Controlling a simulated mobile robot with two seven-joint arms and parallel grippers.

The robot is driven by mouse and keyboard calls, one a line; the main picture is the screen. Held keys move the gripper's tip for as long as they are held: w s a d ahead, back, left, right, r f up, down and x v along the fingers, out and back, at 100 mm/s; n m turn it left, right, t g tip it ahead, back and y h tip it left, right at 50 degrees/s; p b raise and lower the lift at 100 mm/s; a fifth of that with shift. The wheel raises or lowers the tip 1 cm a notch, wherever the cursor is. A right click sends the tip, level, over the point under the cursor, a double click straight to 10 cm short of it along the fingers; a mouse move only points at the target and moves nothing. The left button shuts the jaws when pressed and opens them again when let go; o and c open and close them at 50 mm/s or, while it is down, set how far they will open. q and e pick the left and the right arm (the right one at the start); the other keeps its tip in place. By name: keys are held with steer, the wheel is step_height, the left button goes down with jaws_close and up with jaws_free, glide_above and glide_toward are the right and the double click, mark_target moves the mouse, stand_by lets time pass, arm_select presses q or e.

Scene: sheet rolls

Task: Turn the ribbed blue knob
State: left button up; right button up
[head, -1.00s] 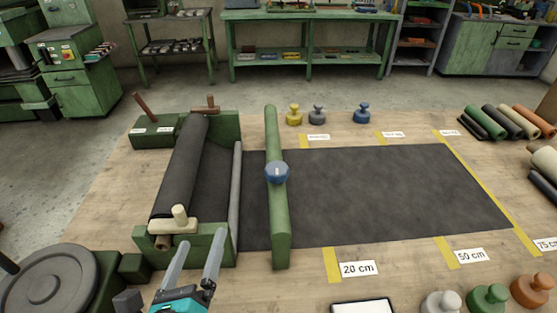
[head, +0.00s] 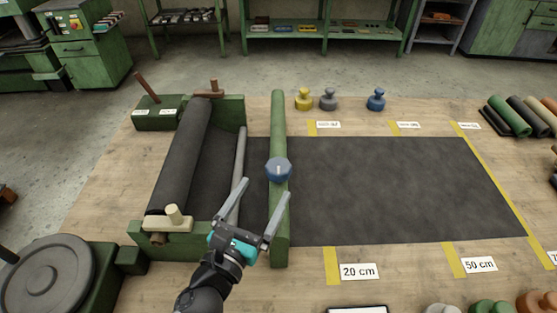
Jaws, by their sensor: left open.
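The blue knob (head: 278,170) sits on the green bar (head: 279,225) that lies across the dark sheet (head: 390,190). It has a small pale mark on its top. My left gripper (head: 266,188) is open, its two fingers pointing up the picture toward the knob. The knob lies just beyond the fingertips, and nothing is between the fingers. I cannot tell how high the fingers are above the bar. My right gripper does not show.
A dark roll (head: 183,155) rests in a green stand (head: 190,245) at left, with a grey rod (head: 240,165) beside it. Yellow, grey and blue weights (head: 376,99) stand at the back. Yellow strips with labels (head: 358,271) mark the table.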

mark_target(274, 173)
arm_select(q)
steer(key=x, duration=0.8)
steer(key=shift+w+d+p, duration=0.15)
steer(key=shift+w+p, duration=0.15)
steer(key=shift+w, duration=0.05)
steer(key=c, duration=1.4)
